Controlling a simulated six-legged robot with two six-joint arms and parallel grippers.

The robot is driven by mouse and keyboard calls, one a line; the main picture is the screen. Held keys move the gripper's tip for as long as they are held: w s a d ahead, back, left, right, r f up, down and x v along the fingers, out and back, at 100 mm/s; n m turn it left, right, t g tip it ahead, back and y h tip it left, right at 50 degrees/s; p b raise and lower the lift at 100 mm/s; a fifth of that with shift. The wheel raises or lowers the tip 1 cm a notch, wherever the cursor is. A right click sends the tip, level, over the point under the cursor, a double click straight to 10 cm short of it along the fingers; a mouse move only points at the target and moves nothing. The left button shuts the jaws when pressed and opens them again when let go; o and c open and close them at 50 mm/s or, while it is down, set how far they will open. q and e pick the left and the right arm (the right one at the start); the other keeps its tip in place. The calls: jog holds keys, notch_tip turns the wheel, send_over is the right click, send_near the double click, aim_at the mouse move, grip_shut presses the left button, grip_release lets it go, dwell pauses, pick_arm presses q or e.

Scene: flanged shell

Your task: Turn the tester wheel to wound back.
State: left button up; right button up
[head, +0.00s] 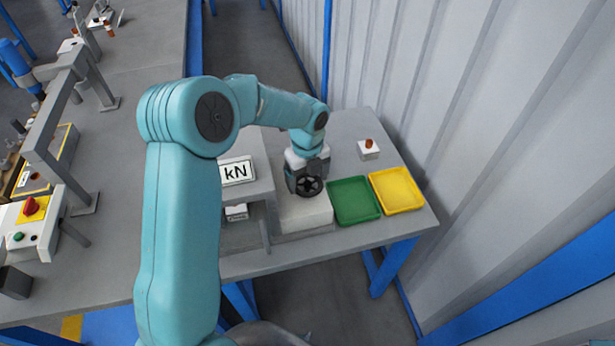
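The tester (255,150) is a grey bench unit with a white "kN" sign (237,172) on its front. Its wheel (309,187) is a small black spoked handwheel above a white block (305,214), facing the near side. My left arm reaches over the bench, and my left gripper (303,173) is down right behind and above the wheel, overlapping it in the picture. The fingers are small and partly hidden, so I cannot tell whether they grip the wheel. The wheel's turn position cannot be read. My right gripper is out of view.
A green tray (354,201) and a yellow tray (397,190) lie right of the wheel. A small white box with a brown-red knob (368,149) stands behind them. A control box with a red button (31,207) is at left. A corrugated wall (480,120) bounds the right.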

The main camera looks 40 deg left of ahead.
aim_at(307, 183)
pick_arm(q)
jog(key=shift+o, duration=0.8)
jog(key=shift+r, duration=0.1)
notch_tip(307, 183, up, 16)
jog(key=shift+r+b, duration=0.2)
jog(key=shift+b, duration=0.1)
jog(key=shift+s, duration=0.1)
